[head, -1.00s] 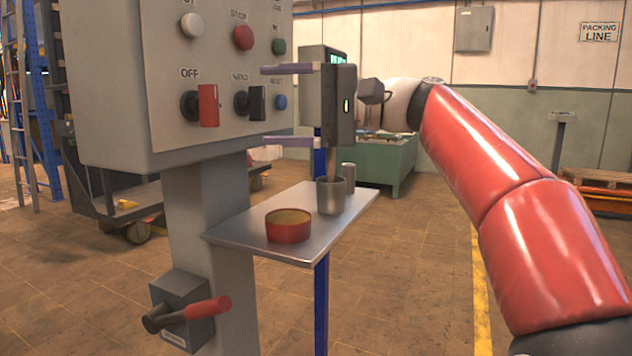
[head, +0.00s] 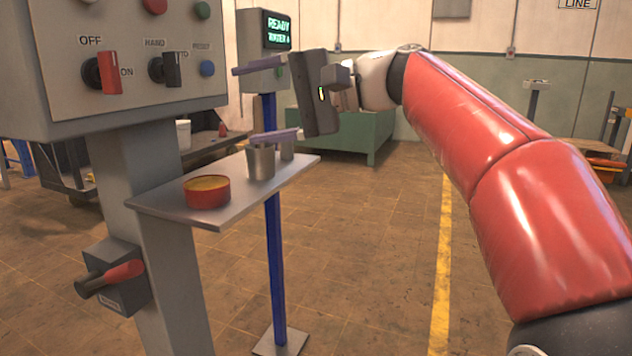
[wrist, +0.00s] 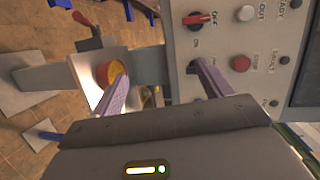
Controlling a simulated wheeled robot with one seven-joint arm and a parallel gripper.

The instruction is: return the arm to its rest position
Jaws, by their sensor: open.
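My gripper (head: 255,103) is open and empty in the head view, with its two purple-grey fingers apart and pointing left toward the control panel (head: 130,60). Its upper finger is level with the lower knobs, and its lower finger shows over the small shelf (head: 150,204). My red arm comes in from the right. In the wrist view the fingers (wrist: 160,85) are spread, with the panel's face beyond them and nothing between them in grip. The panel (wrist: 225,85) shows rotated, with a red OFF knob and several buttons.
On the shelf stand a red tin (head: 207,192), a grey metal cup (head: 261,161) and a smaller cylinder (head: 287,148). A red-handled lever box (head: 117,275) is on the panel's post. A READY display (head: 265,45) stands behind. The floor right of the shelf is clear.

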